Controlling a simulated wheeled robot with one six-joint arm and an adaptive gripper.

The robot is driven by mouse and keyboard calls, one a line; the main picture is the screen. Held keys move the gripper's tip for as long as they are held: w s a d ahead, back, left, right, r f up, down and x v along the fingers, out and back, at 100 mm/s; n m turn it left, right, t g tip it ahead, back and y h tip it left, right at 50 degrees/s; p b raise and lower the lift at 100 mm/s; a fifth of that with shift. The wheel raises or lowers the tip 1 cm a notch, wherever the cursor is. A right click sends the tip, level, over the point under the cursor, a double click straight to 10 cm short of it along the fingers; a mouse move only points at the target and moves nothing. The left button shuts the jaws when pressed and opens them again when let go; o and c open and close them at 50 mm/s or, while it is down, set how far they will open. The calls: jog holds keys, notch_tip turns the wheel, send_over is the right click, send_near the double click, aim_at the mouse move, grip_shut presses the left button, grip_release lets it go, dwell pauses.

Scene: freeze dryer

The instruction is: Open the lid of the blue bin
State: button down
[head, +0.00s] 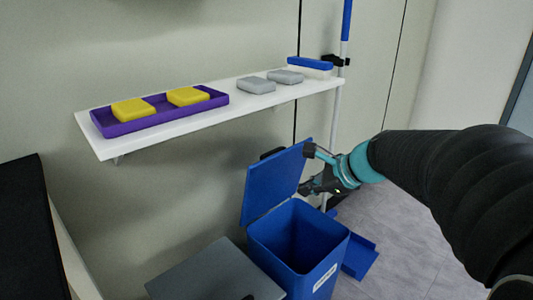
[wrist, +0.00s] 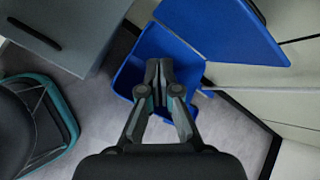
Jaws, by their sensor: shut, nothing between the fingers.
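The blue bin (head: 272,238) stands on the floor below the shelf, with a white label on its front. Its blue lid (head: 274,182) is raised, tilted up and back toward the wall, so the bin's inside shows. My gripper (head: 308,188) is beside the right edge of the lid, above the bin opening; whether it touches the lid I cannot tell. In the wrist view my gripper (wrist: 159,72) is shut and empty over the blue bin (wrist: 126,82), and the lid (wrist: 232,22) is at the upper right.
A white shelf (head: 185,122) above holds a purple tray (head: 150,120) with yellow sponges (head: 187,96), grey sponges (head: 256,85) and a blue item (head: 310,63). A blue dustpan (head: 361,258) lies at right, near a pole (head: 337,120).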

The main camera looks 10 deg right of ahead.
aim_at(271, 153)
jog(key=w+d+m+t, duration=0.2)
jog(key=w+d+m, duration=0.4)
jog(key=w+m, duration=0.2)
jog(key=shift+y, duration=0.4)
jog(key=x, duration=0.4)
jog(key=r+x, duration=0.1)
jog(key=x, duration=0.3)
jog(key=w+x, duration=0.1)
jog(key=x, duration=0.3)
jog(key=shift+w+a+r+b, duration=0.2)
jog(key=shift+r+b, duration=0.1)
jog(key=shift+b, duration=0.1)
jog(key=shift+w+a+r, duration=0.1)
jog(key=shift+w+a, duration=0.25)
jog(key=shift+w, duration=0.15)
jog(key=shift+w+a+r+p, duration=0.15)
jog(key=shift+w+r+p, duration=0.05)
jog(key=shift+p, duration=0.1)
jog(key=w+a+p, duration=0.1)
jog(key=w, duration=0.1)
jog(key=w+a+r+p, duration=0.1)
jog(key=w+a, duration=0.1)
jog(key=shift+w+a, duration=0.15)
jog(key=shift+w, duration=0.15)
